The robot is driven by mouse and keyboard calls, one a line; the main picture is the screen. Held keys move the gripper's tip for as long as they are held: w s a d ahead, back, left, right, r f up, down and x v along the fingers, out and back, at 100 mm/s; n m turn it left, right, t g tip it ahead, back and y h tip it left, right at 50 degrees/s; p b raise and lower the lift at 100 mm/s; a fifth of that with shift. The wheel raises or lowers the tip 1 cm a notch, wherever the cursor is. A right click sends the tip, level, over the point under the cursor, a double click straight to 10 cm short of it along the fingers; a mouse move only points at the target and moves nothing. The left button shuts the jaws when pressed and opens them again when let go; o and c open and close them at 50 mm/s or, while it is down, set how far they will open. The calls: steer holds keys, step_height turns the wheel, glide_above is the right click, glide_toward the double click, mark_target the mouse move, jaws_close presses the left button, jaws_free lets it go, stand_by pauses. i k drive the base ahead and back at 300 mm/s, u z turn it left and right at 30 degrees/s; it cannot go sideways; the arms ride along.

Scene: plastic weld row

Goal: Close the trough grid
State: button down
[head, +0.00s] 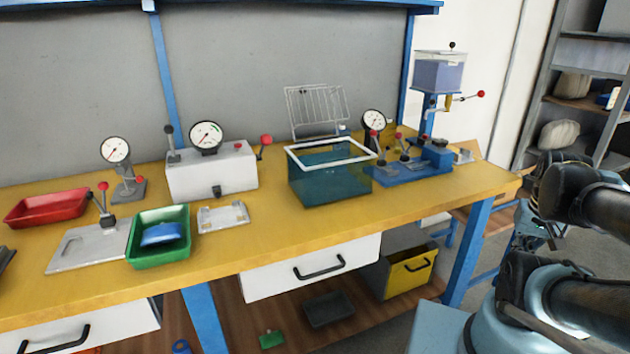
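The trough (308,188) is a teal, see-through tank with a white rim, standing on the right half of the yellow bench. Its wire grid (316,108) stands raised and nearly upright at the trough's back edge, so the trough's top is open. My arm is at the right edge of the head view, off the bench's right end and well apart from the grid. What seems to be my gripper (532,232) hangs low there, small and partly hidden by my arm; its fingers cannot be made out.
A white box with a dial gauge (212,176) stands left of the trough. Right of it are a small gauge (374,121) and a blue lever press (432,150). A green tray (160,254) and red tray (47,206) lie at left. The bench front before the trough is clear.

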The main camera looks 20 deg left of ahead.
mark_target(311, 104)
steer(key=u, duration=1.8)
steer(key=k, duration=0.3)
steer(key=z, duration=0.2)
